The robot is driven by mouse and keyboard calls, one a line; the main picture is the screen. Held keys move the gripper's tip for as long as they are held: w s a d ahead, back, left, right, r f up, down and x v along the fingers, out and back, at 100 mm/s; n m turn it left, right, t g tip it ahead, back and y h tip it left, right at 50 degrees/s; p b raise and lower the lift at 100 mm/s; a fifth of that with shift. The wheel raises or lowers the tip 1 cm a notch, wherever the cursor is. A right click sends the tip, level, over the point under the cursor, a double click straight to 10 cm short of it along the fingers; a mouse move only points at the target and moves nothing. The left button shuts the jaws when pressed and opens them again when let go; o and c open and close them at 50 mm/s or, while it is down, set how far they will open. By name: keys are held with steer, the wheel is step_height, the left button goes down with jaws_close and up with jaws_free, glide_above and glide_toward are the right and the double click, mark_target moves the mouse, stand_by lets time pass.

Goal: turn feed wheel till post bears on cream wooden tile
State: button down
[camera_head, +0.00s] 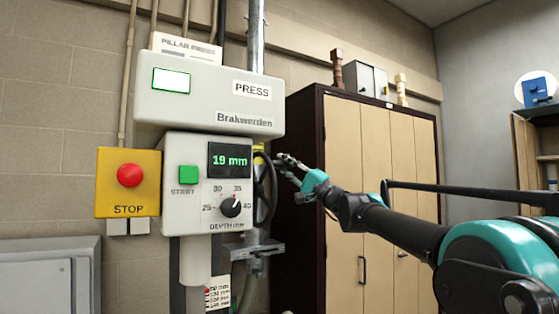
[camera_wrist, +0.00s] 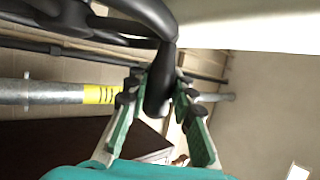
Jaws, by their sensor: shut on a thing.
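The black feed wheel (camera_head: 264,195) stands edge-on at the right side of the grey press housing (camera_head: 208,100). My gripper (camera_head: 284,161) is at the upper right of its rim. In the wrist view, my gripper (camera_wrist: 164,84) has its two fingers closed around the dark handle of the feed wheel (camera_wrist: 158,96). The display (camera_head: 229,160) reads 19 mm in green. A pale grey cylinder (camera_head: 195,262) hangs below the control box; I cannot tell whether it is the post. The cream wooden tile is not in view.
A yellow box with a red STOP button (camera_head: 129,175) is at the left. A green start button (camera_head: 188,175) and depth dial (camera_head: 230,207) sit under the housing. A metal bracket (camera_head: 252,249) projects below the wheel. A wooden cabinet (camera_head: 378,180) stands behind my arm.

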step_height(320, 180, down, 6)
steer(key=s+d, duration=0.1)
steer(key=s, duration=0.1)
steer(key=shift+s+d+r, duration=0.2)
steer(key=shift+d, duration=0.1)
stand_by(0.5)
steer(key=c, duration=1.3)
jaws_free()
steer(key=shift+s, duration=0.1)
steer(key=shift+d, duration=0.1)
steer(key=v, duration=1.2)
